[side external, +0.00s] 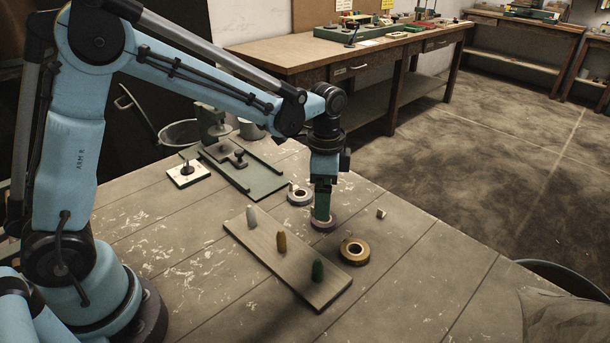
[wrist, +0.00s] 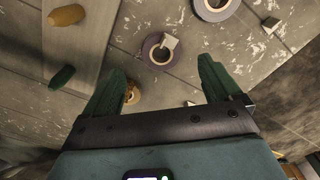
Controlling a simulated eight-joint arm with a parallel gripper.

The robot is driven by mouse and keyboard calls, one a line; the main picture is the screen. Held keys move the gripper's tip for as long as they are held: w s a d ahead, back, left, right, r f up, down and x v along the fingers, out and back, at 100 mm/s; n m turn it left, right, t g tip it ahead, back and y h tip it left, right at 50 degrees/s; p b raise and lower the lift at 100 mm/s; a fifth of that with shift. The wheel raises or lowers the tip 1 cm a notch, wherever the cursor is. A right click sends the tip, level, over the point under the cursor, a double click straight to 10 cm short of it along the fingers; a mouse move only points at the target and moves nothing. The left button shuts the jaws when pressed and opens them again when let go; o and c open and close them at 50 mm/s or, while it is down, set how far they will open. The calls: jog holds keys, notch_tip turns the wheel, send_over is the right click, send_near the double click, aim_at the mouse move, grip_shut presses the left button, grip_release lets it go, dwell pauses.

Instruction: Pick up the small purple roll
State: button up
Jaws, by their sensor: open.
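The small purple roll (side external: 325,227) lies flat on the table, partly hidden by my gripper's fingers in the side external view. In the wrist view the purple roll (wrist: 149,52) shows as a dark ring with a pale tab on its upper right side. My gripper (side external: 321,216) points straight down over the roll. In the wrist view my gripper (wrist: 161,66) has its two green fingers wide apart, with the roll between and just beyond the tips. Nothing is held. I cannot tell how much height is left between fingertips and roll.
A greyish roll (side external: 300,199) lies behind, and a brown-gold roll (side external: 354,259) lies in front to the right. A board (side external: 262,262) with white, yellow and green pegs stands to the left. A small pale block (side external: 381,213) sits to the right. The table's front right is clear.

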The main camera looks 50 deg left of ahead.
jog(key=shift+w+f, duration=0.15)
jog(key=shift+f, duration=2.65)
jog(key=shift+c, duration=0.3)
jog(key=c, duration=1.1)
jog(key=shift+r, duration=0.15)
